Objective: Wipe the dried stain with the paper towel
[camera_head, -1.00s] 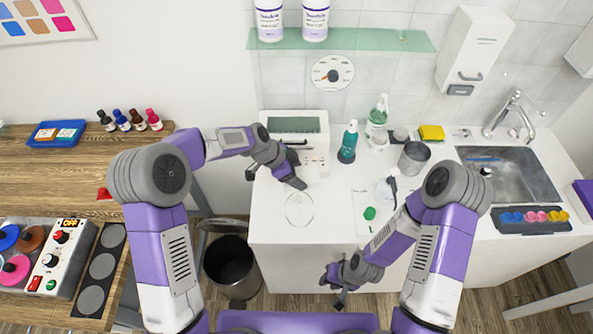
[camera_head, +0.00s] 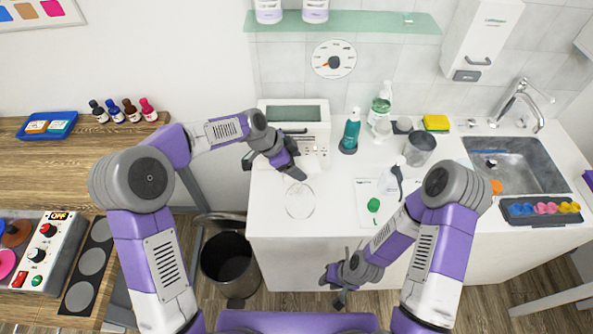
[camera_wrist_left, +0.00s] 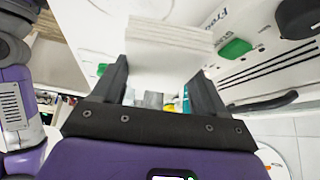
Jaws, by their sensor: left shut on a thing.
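My left gripper (camera_head: 302,177) is low over the white counter, just behind a faint round outline (camera_head: 299,200) that looks like the dried stain. In the left wrist view my left gripper (camera_wrist_left: 160,75) is shut on a white folded paper towel (camera_wrist_left: 168,45), which sticks out past the fingertips. In the head view the gripper mostly hides the towel. I cannot tell whether the towel touches the counter. My right gripper (camera_head: 336,289) hangs low in front of the counter, away from the stain, and its jaw opening is unclear.
A white appliance (camera_head: 297,124) stands right behind my left gripper. To the right are a teal bottle (camera_head: 350,134), a metal cup (camera_head: 419,149), a sheet with a green blob (camera_head: 374,205) and a sink (camera_head: 515,175). A dark bin (camera_head: 229,263) stands left of the counter.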

